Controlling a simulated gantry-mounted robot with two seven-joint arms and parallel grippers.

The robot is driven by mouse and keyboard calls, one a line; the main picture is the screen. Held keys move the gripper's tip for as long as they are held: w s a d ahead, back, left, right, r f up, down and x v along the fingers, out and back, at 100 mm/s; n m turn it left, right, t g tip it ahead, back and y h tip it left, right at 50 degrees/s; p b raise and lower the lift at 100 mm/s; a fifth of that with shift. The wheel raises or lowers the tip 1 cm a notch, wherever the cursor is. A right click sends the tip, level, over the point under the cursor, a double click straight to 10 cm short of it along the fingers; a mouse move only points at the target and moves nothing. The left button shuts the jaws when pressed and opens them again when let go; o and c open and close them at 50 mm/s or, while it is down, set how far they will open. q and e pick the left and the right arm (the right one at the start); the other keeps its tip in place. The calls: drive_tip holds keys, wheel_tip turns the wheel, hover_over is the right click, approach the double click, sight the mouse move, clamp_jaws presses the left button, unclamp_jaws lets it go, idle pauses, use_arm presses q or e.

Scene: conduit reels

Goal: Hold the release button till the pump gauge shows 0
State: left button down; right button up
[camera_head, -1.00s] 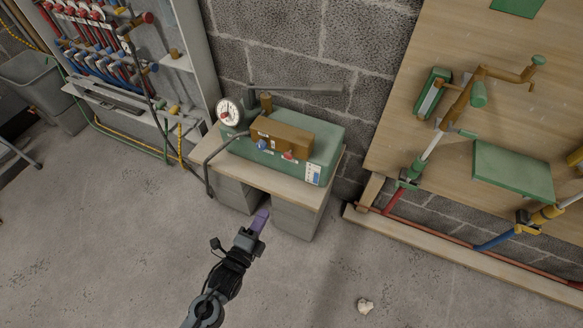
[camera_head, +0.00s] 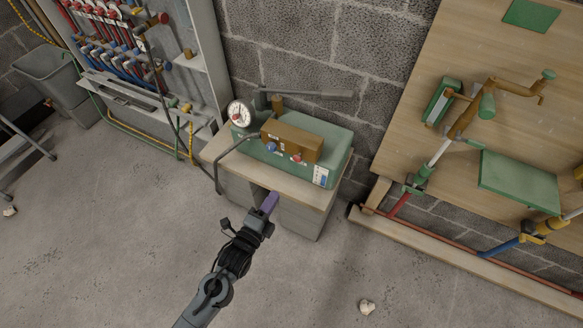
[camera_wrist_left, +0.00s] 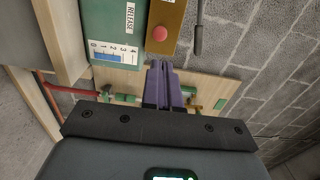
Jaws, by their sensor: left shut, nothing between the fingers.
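The green pump (camera_head: 336,150) sits on a small bench and carries a brown block (camera_head: 300,137). A round white dial gauge (camera_head: 240,113) stands at its left; its reading is too small to tell. A blue button (camera_head: 271,147) and a red button (camera_head: 296,158) are on the block's front. In the left wrist view the red button (camera_wrist_left: 160,33) is beside a RELEASE label (camera_wrist_left: 130,16) and a scale label marked 0 to 4 (camera_wrist_left: 115,52). My left gripper (camera_head: 271,202), purple-tipped, is shut and empty, in front of the bench and apart from the button. My right gripper is out of view.
A pump handle (camera_head: 320,94) lies behind the block, and a black hose (camera_head: 217,165) loops down at the left. The wooden bench top (camera_head: 300,195) has a bare front strip. A pipe board (camera_head: 420,100) stands at the right. The floor in front is clear except for a small pale scrap (camera_head: 366,307).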

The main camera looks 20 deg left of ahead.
use_arm(q)
drive_tip(key=b, duration=0.6)
approach(296, 160)
drive_tip(key=w, duration=0.5)
drive_tip(key=shift+w+d, duration=0.15)
drive_tip(key=shift+d, duration=0.15)
drive_tip(key=shift+w+r, duration=0.1)
drive_tip(key=shift+w, duration=0.7)
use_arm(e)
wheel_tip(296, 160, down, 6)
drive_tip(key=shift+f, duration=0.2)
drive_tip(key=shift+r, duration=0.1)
